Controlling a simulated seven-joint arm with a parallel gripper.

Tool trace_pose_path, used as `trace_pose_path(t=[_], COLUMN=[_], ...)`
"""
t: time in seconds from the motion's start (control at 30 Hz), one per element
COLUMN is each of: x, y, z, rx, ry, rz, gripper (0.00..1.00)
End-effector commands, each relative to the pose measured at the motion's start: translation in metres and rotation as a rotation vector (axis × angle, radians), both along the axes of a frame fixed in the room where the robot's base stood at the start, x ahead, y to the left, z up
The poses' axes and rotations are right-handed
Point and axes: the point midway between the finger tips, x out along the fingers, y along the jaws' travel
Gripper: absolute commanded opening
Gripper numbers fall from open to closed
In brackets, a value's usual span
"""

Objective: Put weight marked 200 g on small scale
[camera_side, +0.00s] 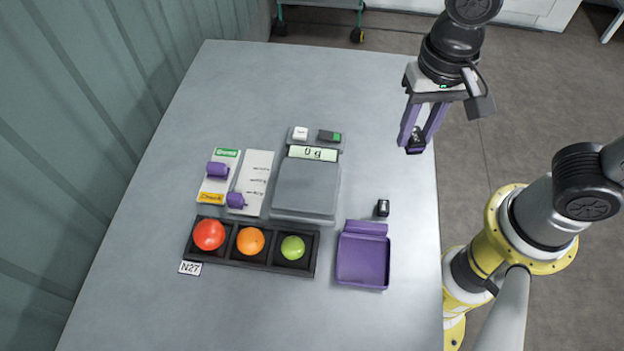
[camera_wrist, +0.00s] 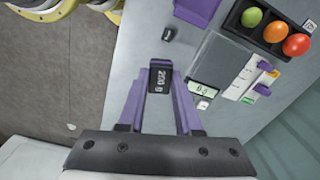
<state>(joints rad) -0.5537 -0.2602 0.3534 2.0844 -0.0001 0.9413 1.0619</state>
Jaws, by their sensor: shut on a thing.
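My gripper (camera_side: 416,142) has purple fingers and is shut on a small black weight (camera_wrist: 160,76). In the wrist view the weight reads 200 g, and it also shows at the fingertips in the side view (camera_side: 415,147). My gripper holds it near the table's right edge, right of and beyond the scale. The small scale (camera_side: 306,188) has a grey plate and a display (camera_side: 313,153) that reads 0 g. Its plate is empty. In the wrist view the display (camera_wrist: 202,89) is right of the held weight.
A second small dark weight (camera_side: 382,208) stands on the table right of the scale. A purple tray (camera_side: 363,260) is nearer the front. A black holder (camera_side: 206,256) carries red, orange and green tomatoes. Boards with purple sliders (camera_side: 217,169) lie left of the scale. The table's far part is clear.

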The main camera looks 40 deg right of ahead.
Motion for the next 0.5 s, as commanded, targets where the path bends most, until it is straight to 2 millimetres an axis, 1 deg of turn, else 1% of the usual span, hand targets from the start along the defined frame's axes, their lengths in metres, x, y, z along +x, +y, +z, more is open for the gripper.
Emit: trace_pose_path(t=[0.03,0.1,0.27,0.37,0.5], x=[0.005,0.008,0.007,0.018,0.041], y=[0.016,0.029,0.043,0.052,0.07], z=[0.001,0.001,-0.006,-0.013,-0.027], rx=[-0.002,-0.003,-0.014,-0.014,-0.015], ry=[0.002,0.005,0.02,0.02,0.022], rz=[0.042,0.078,0.115,0.118,0.117], gripper=[0.0,0.0,0.0,0.0,0.0])
